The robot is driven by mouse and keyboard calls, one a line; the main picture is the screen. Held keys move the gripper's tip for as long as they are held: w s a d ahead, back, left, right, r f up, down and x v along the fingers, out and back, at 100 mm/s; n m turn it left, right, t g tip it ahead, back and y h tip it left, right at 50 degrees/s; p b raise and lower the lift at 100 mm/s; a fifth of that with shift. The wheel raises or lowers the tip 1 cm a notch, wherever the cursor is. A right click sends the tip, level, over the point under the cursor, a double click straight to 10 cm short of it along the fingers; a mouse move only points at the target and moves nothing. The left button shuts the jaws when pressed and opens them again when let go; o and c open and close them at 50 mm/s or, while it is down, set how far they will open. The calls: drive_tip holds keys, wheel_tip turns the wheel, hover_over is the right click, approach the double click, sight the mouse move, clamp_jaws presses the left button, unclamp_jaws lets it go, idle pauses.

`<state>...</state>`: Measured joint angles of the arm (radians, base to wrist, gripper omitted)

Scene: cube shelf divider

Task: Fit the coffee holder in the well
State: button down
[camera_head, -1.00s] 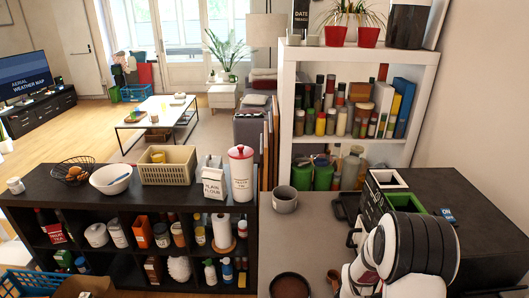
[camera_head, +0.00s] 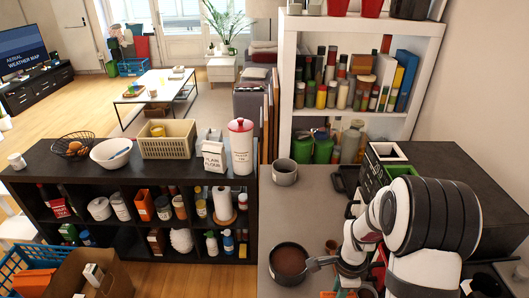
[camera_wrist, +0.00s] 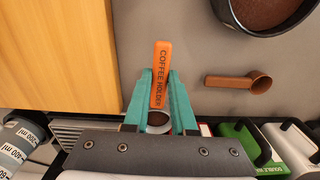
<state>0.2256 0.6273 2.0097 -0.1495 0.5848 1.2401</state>
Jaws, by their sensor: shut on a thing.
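In the wrist view my gripper (camera_wrist: 160,100) has teal fingers closed around an orange strip lettered COFFEE HOLDER (camera_wrist: 162,60), which sticks out past the fingertips. A round, dark-centred opening with a pale rim (camera_wrist: 158,119) shows between the fingers; I cannot tell whether it belongs to the holder or lies below it. In the head view my arm reaches down over the counter at lower right, and the fingers are not clear there. I cannot tell which opening is the well.
A dark pan with brown contents (camera_head: 291,261) stands on the grey counter (camera_head: 310,212). A brown scoop (camera_wrist: 238,82) lies near it. A grey mug (camera_head: 284,173) stands farther back. Green (camera_wrist: 240,145) and white containers crowd the lower right of the wrist view. A wooden surface (camera_wrist: 55,55) is at left.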

drive_tip(key=shift+r, duration=0.1)
idle(0.3)
drive_tip(key=a+r+n, duration=0.4)
drive_tip(key=r+n, duration=0.5)
drive_tip(key=r, duration=0.3)
drive_tip(key=a+r+n, duration=0.3)
drive_tip(key=r+n, duration=0.5)
drive_tip(key=r, duration=0.4)
drive_tip(key=s+d+f+m, duration=0.3)
drive_tip(key=s+d, duration=0.2)
drive_tip(key=d, duration=0.2)
drive_tip(key=s+d+f+m, duration=0.4)
drive_tip(key=s+d, duration=0.2)
drive_tip(key=shift+w+d+f+m, duration=0.4)
drive_tip(key=shift+w+d+m, duration=0.85)
drive_tip(key=shift+d, duration=1.65)
drive_tip(key=shift+w+d+f+m, duration=0.4)
drive_tip(key=shift+w+d+m, duration=0.25)
drive_tip(key=shift+d+m, duration=1.8)
drive_tip(key=shift+w+d+f+m, duration=0.4)
drive_tip(key=shift+w+d+m, duration=0.6)
drive_tip(key=shift+d, duration=2.4)
drive_tip(key=shift+f, duration=2)
drive_tip(key=c, duration=0.7)
unclamp_jaws()
